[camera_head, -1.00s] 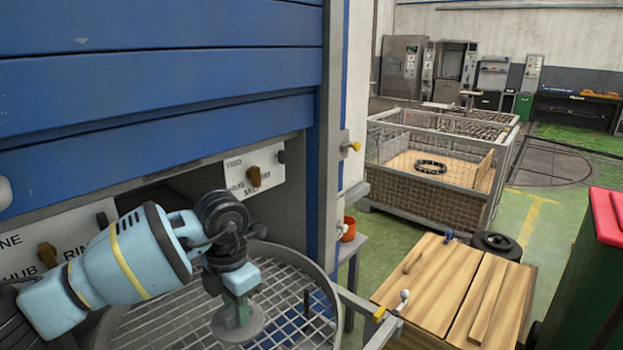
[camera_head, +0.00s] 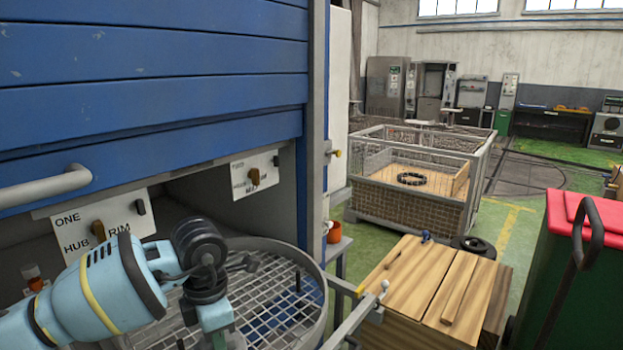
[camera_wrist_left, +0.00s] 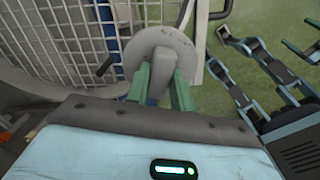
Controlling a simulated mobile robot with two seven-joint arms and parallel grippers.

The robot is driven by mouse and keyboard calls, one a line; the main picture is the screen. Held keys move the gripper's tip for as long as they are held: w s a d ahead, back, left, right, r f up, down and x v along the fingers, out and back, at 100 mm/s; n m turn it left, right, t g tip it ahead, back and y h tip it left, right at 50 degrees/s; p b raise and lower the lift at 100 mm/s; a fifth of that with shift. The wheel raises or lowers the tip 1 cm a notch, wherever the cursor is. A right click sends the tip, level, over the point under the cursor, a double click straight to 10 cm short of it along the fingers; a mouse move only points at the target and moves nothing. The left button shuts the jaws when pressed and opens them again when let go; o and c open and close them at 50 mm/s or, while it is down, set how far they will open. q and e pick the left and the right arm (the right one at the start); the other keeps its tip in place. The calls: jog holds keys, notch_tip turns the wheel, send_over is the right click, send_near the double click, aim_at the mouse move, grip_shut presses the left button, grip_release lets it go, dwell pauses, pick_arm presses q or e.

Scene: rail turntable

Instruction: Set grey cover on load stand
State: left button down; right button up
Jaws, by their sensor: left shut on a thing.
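My left gripper (camera_wrist_left: 161,88) is shut on the upright handle of the grey cover (camera_wrist_left: 183,48), a flat round disc, in the left wrist view. The disc lies beyond the green fingertips, over or beside a wire grid. In the head view my left arm comes in at lower left, with its wrist over the round grid turntable (camera_head: 262,318); the fingertips and cover fall below the picture. I cannot tell which thing is the load stand.
A blue slatted cabinet (camera_head: 150,90) with labelled switch plates (camera_head: 100,222) overhangs the turntable. A wooden-topped box (camera_head: 425,285), a wire-mesh crate (camera_head: 415,205) and a green bin with red lid (camera_head: 590,215) stand to the right. Green floor lies between them.

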pick_arm(q)
jog(key=m, duration=0.1)
jog(key=s+a+m, duration=0.1)
jog(key=m, duration=0.3)
jog(key=shift+s+a+f+p, duration=0.15)
jog(key=shift+s+f+p, duration=0.05)
jog(key=shift+s+p, duration=0.15)
jog(key=s+a+m+p, duration=0.2)
jog(key=s+m, duration=1)
jog(key=m, duration=0.7)
jog(key=shift+s+a+f, duration=0.15)
jog(key=shift+s+a, duration=0.1)
jog(key=shift+a, duration=0.55)
pick_arm(e)
jog(key=shift+t, duration=0.5)
jog(key=w+r, duration=0.4)
jog(key=shift+d+r, duration=0.15)
jog(key=shift+d, duration=0.05)
jog(key=shift+c, duration=0.3)
